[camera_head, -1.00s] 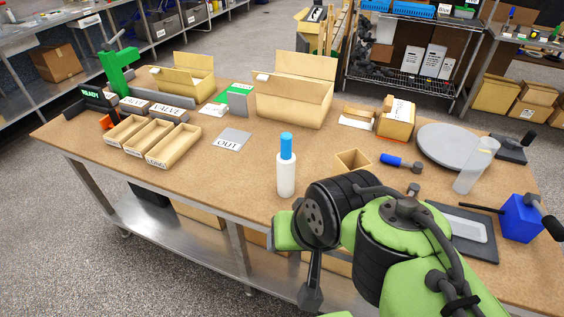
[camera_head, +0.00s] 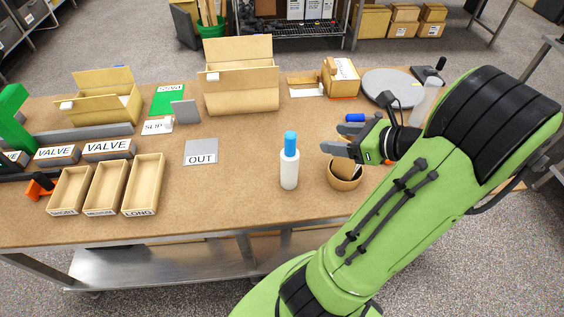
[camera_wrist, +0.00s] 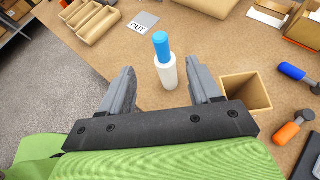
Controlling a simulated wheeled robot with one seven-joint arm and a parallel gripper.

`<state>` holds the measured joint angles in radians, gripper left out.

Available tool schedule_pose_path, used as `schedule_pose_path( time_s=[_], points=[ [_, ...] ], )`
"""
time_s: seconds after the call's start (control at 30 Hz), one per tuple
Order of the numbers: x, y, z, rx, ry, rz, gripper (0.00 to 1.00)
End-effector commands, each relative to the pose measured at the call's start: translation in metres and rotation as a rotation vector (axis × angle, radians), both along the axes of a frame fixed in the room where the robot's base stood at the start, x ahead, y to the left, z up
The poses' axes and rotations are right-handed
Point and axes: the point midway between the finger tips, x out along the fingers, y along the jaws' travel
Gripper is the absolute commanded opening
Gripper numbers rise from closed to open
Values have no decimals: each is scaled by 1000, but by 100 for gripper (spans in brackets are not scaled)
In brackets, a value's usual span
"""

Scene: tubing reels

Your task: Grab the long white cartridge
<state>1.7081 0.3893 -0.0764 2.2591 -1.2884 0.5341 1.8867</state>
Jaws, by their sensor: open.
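A white cylinder with a blue top (camera_head: 289,170) stands upright near the table's front edge. In the wrist view the same white cylinder (camera_wrist: 167,74) appears between and beyond the fingers. My gripper (camera_head: 328,140) is open and empty, above the table to the right of this cylinder and apart from it. Its two grey fingers (camera_wrist: 162,78) are spread wide in the wrist view. A pale plain cylinder (camera_head: 424,103) stands at the right, partly behind my arm. I cannot tell for certain which cylinder is the long white cartridge.
A square-mouthed brown container (camera_wrist: 246,92) stands close to my gripper's right finger. An orange-handled tool (camera_wrist: 293,127) lies nearby. A flat "OUT" card (camera_head: 201,152) and a "LONG" tray (camera_head: 143,185) are at the left. Open cardboard boxes (camera_head: 240,90) stand behind. My arm hides the table's right side.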

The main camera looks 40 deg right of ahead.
Motion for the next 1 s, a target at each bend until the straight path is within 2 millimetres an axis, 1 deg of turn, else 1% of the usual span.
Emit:
schedule_pose_path(
  time_s=[0.03, 0.23, 0.3, 0.47, 0.6, 0.63, 0.73, 0.93, 0.97, 1.0],
  points=[
    [12, 4, -12, 0, 0, 9, 63],
    [55, 13, -36, -2, 1, 10, 63],
    [66, 14, -42, -1, 2, 9, 63],
    [81, 17, -51, -4, 1, 9, 63],
    [103, 23, -67, -2, 3, 10, 63],
    [108, 24, -69, -3, 2, 9, 63],
    [116, 25, -73, -4, 3, 8, 63],
    [117, 25, -72, -4, 3, 6, 63],
    [117, 25, -72, -5, 3, 6, 60],
    [117, 25, -72, -4, 3, 6, 54]
  ],
)
